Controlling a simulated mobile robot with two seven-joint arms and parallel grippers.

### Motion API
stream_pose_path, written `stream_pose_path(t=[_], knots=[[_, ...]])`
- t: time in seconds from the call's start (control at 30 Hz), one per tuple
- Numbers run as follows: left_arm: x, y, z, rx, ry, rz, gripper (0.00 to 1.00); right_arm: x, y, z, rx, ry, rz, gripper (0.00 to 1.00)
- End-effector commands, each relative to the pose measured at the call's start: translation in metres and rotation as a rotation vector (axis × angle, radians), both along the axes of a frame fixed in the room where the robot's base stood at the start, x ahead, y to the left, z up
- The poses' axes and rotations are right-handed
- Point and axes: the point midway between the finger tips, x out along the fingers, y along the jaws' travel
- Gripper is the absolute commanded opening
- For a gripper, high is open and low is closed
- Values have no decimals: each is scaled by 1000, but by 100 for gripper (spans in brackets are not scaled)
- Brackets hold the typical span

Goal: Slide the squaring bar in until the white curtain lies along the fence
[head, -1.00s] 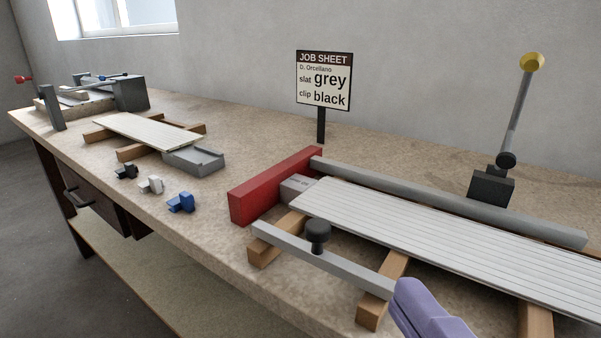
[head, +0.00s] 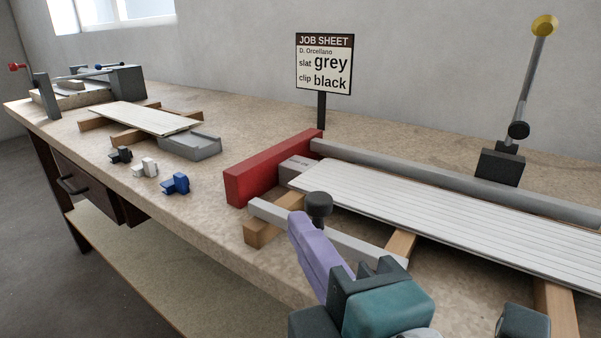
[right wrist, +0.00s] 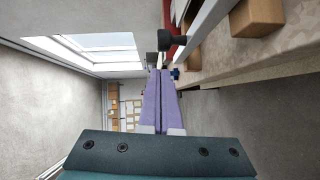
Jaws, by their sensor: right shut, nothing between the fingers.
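The white slatted curtain (head: 450,215) lies on wooden bearers, close in front of the long grey fence (head: 430,176). I cannot tell whether they touch along their whole length. The grey squaring bar (head: 357,246) lies along the curtain's near side, apart from it, with an upright black knob (head: 319,205). The knob also shows in the right wrist view (right wrist: 172,40). My right gripper (head: 295,218) is shut and empty, its purple fingers at the near side of the bar, just left of and below the knob. They hide part of the bar. My left gripper is not in view.
A red stop block (head: 265,172) stands across the left end. A lever with a yellow knob (head: 543,26) rises behind the fence. Black, white and blue clips (head: 175,184), a grey tray (head: 190,147) and a job sheet (head: 324,62) stand farther off. Bare bench lies left of the stop.

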Motion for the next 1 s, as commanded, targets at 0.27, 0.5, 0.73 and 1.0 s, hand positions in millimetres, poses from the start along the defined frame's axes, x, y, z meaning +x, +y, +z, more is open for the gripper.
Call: stream_pose_path(t=[0.27, 0.5, 0.73, 1.0], knots=[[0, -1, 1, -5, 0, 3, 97, 20, -10, -3, 0, 0, 1, 0], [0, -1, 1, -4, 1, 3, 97, 20, -11, -3, 1, 1, 1, 0], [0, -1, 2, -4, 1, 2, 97, 34, -21, -3, -5, -1, -2, 0], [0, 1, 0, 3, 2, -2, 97, 84, -58, -4, -6, -2, -2, 0]])
